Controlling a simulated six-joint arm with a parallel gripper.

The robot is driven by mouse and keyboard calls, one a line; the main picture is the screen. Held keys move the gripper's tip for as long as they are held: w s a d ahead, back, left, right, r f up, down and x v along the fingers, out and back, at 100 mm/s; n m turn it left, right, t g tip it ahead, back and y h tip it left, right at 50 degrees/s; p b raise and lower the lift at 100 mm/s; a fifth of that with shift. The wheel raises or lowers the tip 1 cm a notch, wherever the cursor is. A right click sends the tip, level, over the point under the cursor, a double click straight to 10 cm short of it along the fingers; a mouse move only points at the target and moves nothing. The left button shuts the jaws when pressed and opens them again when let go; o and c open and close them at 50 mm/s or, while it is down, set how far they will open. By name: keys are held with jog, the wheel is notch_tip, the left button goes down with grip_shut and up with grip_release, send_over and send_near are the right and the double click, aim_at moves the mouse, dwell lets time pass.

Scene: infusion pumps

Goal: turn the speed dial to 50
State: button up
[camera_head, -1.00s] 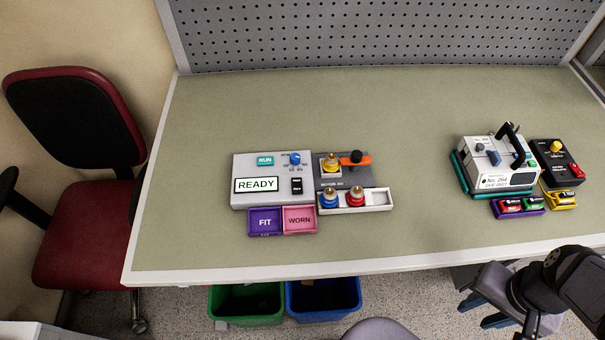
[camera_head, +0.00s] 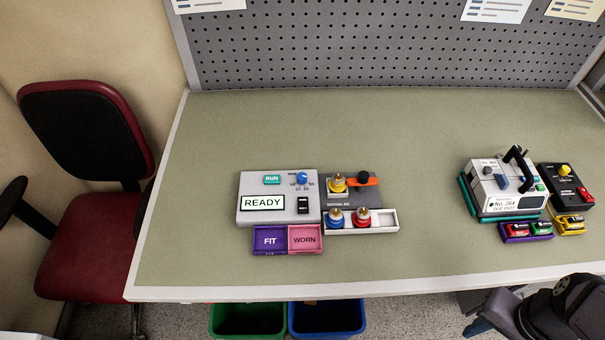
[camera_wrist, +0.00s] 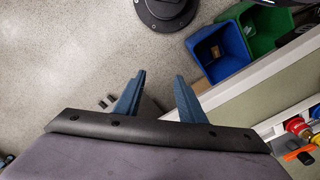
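In the head view a light grey control box (camera_head: 252,216) lies on the left part of the bench. Its small blue dial (camera_head: 302,177) is at the upper right of the face, with printed marks around it too small to read. The box also has a teal RUN button (camera_head: 272,179), a READY display (camera_head: 263,202) and a black switch (camera_head: 303,204). In the wrist view my gripper (camera_wrist: 158,92) has two blue fingers spread apart with nothing between them. It is over the floor off the bench edge, far from the dial. In the head view my arm is at the bottom right.
Purple FIT (camera_head: 270,240) and pink WORN (camera_head: 305,238) trays adjoin the box's front. A fixture with an orange lever (camera_head: 362,182) and a white tray (camera_head: 379,220) stand right of it. A handled device (camera_head: 505,187) sits farther right. The bench between is clear.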

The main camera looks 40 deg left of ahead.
aim_at(302, 176)
jog(key=w+a+r+n+p, duration=0.1)
jog(key=w+a+r+n, duration=0.3)
jog(key=w+a+n, duration=0.55)
jog(key=w+a+r+n+p, duration=0.25)
jog(key=w+a+n, duration=0.45)
jog(key=a, duration=0.6)
jog(key=a+n, duration=0.3)
jog(key=a, duration=0.2)
jog(key=s+a+r+n, duration=0.1)
jog(key=a+n, duration=0.2)
jog(key=a, duration=0.3)
jog(key=s+a+n+p, duration=0.1)
jog(key=a+n, duration=0.2)
jog(key=a, duration=0.2)
jog(key=shift+a+r, duration=0.25)
jog(key=shift+a, duration=0.15)
jog(key=s+a+n, duration=0.2)
jog(key=s+a, duration=0.1)
jog(key=a, duration=0.1)
jog(key=s+a+n, duration=0.3)
jog(key=a, duration=0.1)
jog(key=s+a+n+p, duration=0.1)
jog(key=s+a+n, duration=0.2)
jog(key=a, duration=0.1)
jog(key=shift+f, duration=0.35)
jog(key=shift+s+a, duration=0.15)
jog(key=shift+a, duration=0.05)
jog(key=shift+f+p, duration=1.05)
jog(key=shift+f, duration=2.6)
grip_shut()
